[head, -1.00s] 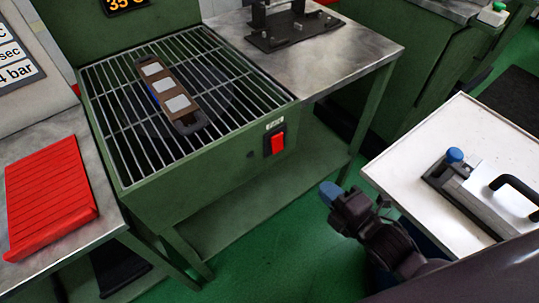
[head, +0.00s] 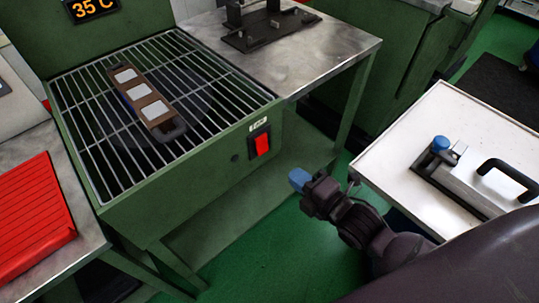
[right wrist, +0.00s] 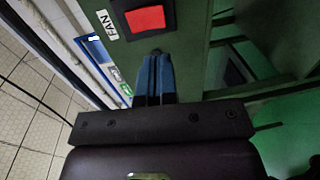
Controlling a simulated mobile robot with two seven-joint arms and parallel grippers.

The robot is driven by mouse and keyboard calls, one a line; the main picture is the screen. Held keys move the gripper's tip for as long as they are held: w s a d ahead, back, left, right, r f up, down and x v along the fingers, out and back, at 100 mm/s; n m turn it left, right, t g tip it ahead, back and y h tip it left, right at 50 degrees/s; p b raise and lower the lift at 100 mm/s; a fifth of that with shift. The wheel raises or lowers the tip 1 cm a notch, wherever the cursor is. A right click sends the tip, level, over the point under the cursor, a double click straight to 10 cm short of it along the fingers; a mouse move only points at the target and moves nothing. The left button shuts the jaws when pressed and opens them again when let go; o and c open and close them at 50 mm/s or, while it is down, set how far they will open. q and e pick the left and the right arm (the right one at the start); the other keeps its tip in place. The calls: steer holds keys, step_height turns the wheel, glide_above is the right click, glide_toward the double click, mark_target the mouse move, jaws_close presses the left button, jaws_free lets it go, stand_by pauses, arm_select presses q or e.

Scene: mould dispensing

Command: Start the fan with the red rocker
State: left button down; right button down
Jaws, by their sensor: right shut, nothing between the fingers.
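The red rocker (head: 262,144) sits in a black frame on the front face of the green fan bench (head: 190,180), under a small white label. In the right wrist view the red rocker (right wrist: 145,18) is at the top, beside a label (right wrist: 106,24) reading FAN. My right gripper (head: 298,179) is shut and empty, with blue fingertips. It is in front of the bench, below and to the right of the rocker, and apart from it in the head view. The right wrist view shows its closed fingertips (right wrist: 154,60) just below the switch frame. My left gripper is not in view.
A brown mould with pale squares (head: 146,104) lies on the bench's grille (head: 95,150). A red ribbed panel (head: 30,220) is at left. A white table (head: 400,150) bearing a metal tool with a black handle (head: 460,180) stands at right. Green floor lies between.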

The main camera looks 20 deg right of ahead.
mark_target(264, 152)
steer(key=b+x, duration=0.1)
steer(key=x, duration=0.8)
steer(key=shift+f+b, duration=0.1)
steer(key=shift+b, duration=0.3)
steer(key=shift+w+a, duration=0.15)
steer(key=shift+w, duration=0.15)
steer(key=shift+w+p, duration=0.2)
steer(key=shift+p, duration=0.1)
